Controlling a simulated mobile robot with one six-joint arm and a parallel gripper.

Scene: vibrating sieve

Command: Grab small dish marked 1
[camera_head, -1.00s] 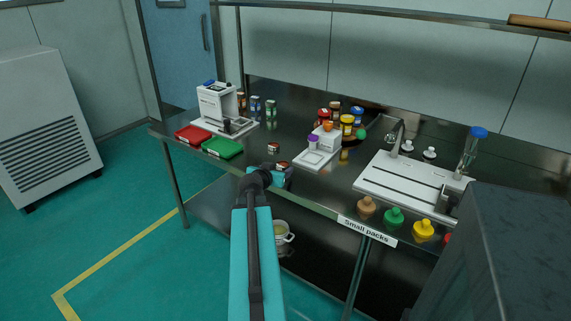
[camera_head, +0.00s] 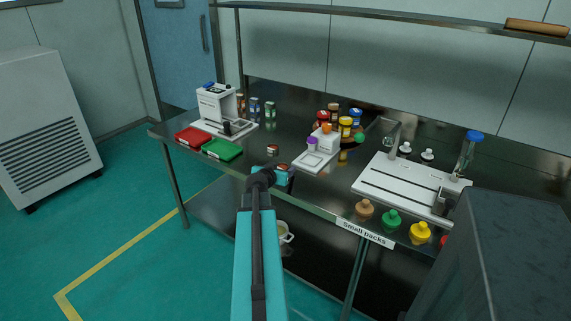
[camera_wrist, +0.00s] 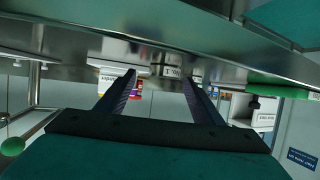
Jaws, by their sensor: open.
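My gripper (camera_wrist: 159,78) is open, with its two dark fingers apart, at the front edge of the steel table. In the head view my gripper (camera_head: 284,172) is partly hidden by its own wrist. A small round dish (camera_head: 273,149) with a reddish-brown top stands on the table just beyond it. A small bit of another reddish-brown top (camera_head: 284,166) shows right at my gripper, mostly covered. In the wrist view a small pale container with a white label (camera_wrist: 172,71) appears between and beyond the fingertips. I cannot read a number on any dish.
A red tray (camera_head: 192,134) and a green tray (camera_head: 222,149) lie to the left. A white scale-like device (camera_head: 312,160) stands to the right, with several jars behind it. The table's front edge bears a "Small packs" label (camera_head: 365,232). A grey block fills the lower right.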

